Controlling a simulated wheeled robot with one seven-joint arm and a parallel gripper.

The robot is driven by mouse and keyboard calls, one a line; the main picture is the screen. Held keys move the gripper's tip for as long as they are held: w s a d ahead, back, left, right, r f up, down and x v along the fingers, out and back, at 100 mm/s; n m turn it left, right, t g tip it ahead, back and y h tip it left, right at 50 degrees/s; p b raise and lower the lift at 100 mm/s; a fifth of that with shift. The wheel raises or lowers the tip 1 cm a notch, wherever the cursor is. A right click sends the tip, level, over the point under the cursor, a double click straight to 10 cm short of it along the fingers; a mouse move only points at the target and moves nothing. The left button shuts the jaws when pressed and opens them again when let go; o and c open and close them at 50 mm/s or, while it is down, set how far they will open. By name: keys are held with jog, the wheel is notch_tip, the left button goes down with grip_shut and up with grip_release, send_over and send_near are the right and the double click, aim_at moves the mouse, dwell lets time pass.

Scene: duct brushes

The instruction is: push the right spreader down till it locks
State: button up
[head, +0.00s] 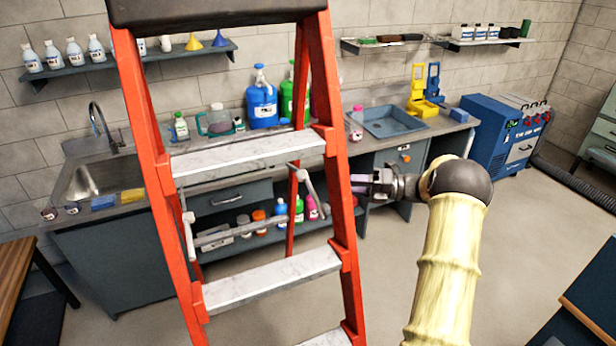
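An orange stepladder (337,185) with pale marbled steps and a black top stands upright in front of me. The right spreader (312,190) is a thin grey bar inside the right side of the ladder, between the front rail and an orange rear rail. It slopes down towards the front rail, which hides part of it. A left spreader (188,228) shows beside the left rail. My gripper (362,185) is just right of the right front rail, at about the spreader's height. Its fingertips are small and dark, and their gap is unclear. I see nothing held.
A counter with a sink (95,180) and a blue tray (388,120) runs behind the ladder, with bottles on and under it. A blue machine (495,135) stands at the right. A wooden table (20,270) is at the left. The floor right of the ladder is clear.

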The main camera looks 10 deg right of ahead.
aim_at(308, 181)
jog(key=p+x, duration=0.5)
jog(key=x, duration=0.6)
jog(key=shift+a, duration=0.1)
grip_shut()
